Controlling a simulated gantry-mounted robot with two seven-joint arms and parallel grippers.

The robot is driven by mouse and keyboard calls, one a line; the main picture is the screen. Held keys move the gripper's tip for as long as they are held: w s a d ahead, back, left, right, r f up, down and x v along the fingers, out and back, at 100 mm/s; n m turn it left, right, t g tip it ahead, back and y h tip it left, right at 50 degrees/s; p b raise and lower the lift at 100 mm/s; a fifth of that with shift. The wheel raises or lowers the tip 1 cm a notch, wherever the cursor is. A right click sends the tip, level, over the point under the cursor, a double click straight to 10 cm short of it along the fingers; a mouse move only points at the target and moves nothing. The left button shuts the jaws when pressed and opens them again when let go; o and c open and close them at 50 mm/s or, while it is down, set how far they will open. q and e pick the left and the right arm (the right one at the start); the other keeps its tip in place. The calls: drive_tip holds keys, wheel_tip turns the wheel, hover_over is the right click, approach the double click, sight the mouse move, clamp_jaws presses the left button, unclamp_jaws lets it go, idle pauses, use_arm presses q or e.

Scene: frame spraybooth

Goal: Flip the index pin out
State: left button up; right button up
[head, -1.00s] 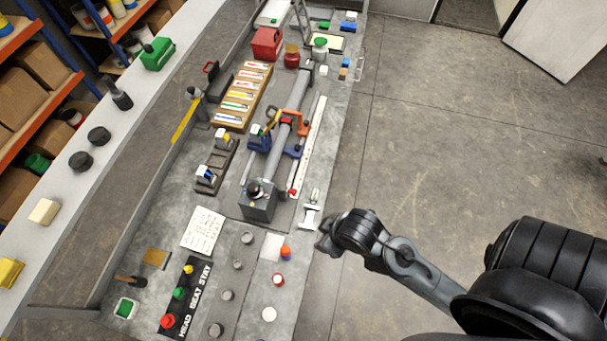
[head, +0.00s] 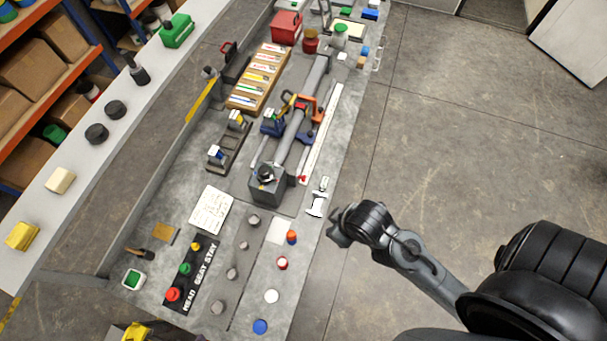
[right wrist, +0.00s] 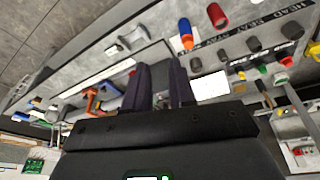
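A grey fixture block (head: 268,188) with a dark round knob (head: 265,171) on top stands at the near end of a long grey tube (head: 302,120) on the bench. I cannot tell at this size which part is the index pin or how it sits. My right gripper (head: 338,226) is just off the bench's right edge, to the right of and nearer than the block. In the right wrist view, its two dark fingers (right wrist: 160,82) are apart with a gap between them, and no held object shows. My left gripper is not in view.
Blue and orange clamps (head: 300,107) sit along the tube. A white bracket (head: 317,203) lies at the bench edge near my right gripper. A black labelled panel (head: 194,272) and several knobs are at the near end. Open floor (head: 450,140) lies to the right.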

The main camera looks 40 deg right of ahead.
drive_tip(key=s+f+g, duration=0.1)
drive_tip(key=f, duration=0.1)
drive_tip(key=s+d+f, duration=0.1)
drive_tip(key=f, duration=0.2)
drive_tip(key=s+f+g, duration=0.1)
drive_tip(key=f, duration=0.2)
drive_tip(key=shift+s+d+f+g+h, duration=0.1)
drive_tip(key=shift+d+f+g+h, duration=0.05)
drive_tip(key=shift+d+g+h, duration=0.15)
clamp_jaws()
drive_tip(key=w+d+f+g+p, duration=0.1)
drive_tip(key=w+d+f+g, duration=0.2)
drive_tip(key=f, duration=0.7)
drive_tip(key=w+d+f+g+p, duration=0.15)
drive_tip(key=w+d, duration=0.25)
drive_tip(key=w, duration=0.5)
drive_tip(key=w+r+t, duration=0.1)
drive_tip(key=w+r, duration=0.6)
drive_tip(key=w, duration=0.3)
drive_tip(key=w+r+t+p, duration=0.1)
drive_tip(key=w+r, duration=0.7)
drive_tip(key=w, duration=0.2)
drive_tip(key=shift+w+a+r+m+t, duration=0.3)
drive_tip(key=shift+w+t, duration=0.05)
drive_tip(key=shift+w, duration=0.05)
